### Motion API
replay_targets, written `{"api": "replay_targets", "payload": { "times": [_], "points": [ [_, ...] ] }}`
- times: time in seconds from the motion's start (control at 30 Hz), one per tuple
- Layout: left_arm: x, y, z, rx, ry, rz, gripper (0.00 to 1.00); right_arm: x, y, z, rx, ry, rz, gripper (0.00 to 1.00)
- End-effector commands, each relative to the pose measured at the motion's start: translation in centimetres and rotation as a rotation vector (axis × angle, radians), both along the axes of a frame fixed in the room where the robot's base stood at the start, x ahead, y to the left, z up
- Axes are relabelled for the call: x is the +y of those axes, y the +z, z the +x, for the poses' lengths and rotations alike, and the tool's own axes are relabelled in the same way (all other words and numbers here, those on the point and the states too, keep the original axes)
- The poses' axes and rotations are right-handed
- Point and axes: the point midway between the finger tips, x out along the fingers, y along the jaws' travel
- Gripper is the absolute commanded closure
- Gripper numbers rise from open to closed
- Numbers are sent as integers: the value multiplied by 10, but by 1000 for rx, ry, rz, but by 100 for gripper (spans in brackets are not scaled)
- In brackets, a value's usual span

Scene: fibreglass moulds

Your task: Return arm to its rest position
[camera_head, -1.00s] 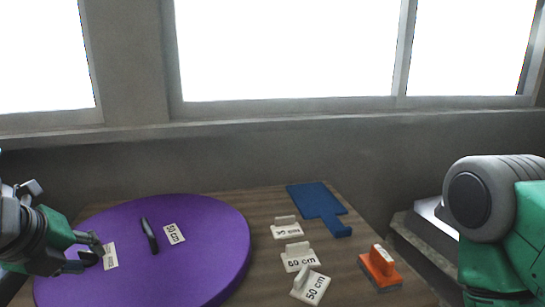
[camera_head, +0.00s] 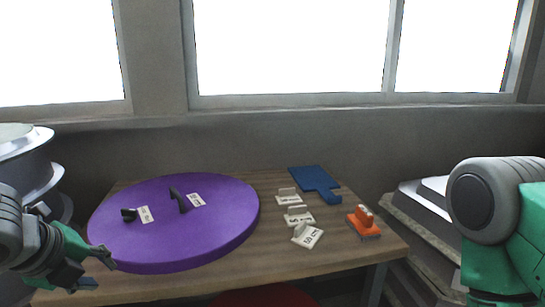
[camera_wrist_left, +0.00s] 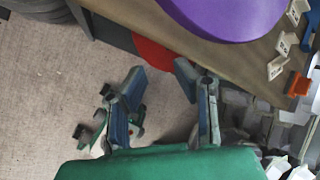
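My left gripper (camera_head: 98,270) is at the lower left of the head view, in front of the table's near left edge. Its fingers are spread apart with nothing between them. In the left wrist view the open fingers (camera_wrist_left: 160,85) hang over the floor beside the table edge. My right arm shows at the right of the head view as a green and grey link; its gripper is out of the picture. A purple disc (camera_head: 210,232) lies on the wooden table (camera_head: 270,255), with two black handles and two white labels on top.
White labelled blocks (camera_head: 308,236), an orange-handled tool (camera_head: 364,222) and a blue paddle (camera_head: 316,180) lie on the table's right side. A red round thing (camera_head: 265,297) is below the front edge. Grey-white stacked moulds (camera_head: 425,205) stand at right, large pale round shapes (camera_head: 25,145) at left.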

Motion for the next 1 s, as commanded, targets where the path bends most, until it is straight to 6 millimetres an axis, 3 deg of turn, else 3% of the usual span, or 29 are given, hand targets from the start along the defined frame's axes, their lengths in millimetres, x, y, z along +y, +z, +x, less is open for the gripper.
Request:
{"api": "replay_targets", "payload": {
  "times": [0.27, 0.47, 0.57, 0.7, 0.8, 0.9, 1.0],
  "points": [
    [-14, -79, -17, 111, 253, -207, 74, 0, -19, 0, -1, 0, 0, 60],
    [-26, -164, -42, 232, 581, -398, 74, 0, -39, 0, 0, 0, 0, 60],
    [-32, -225, -67, 312, 844, -509, 74, 0, -54, 0, 0, 0, 0, 60],
    [-35, -313, -119, 397, 1298, -627, 74, 0, -77, 0, 0, 0, 0, 60],
    [-33, -360, -158, 411, 1594, -665, 74, 0, -89, 0, 0, 0, 0, 60],
    [-30, -392, -192, 396, 1825, -673, 74, 0, -98, 0, 0, 0, 0, 60],
    [-27, -410, -213, 373, 1972, -673, 74, 0, -102, 0, 0, 0, 0, 60]
  ]
}}
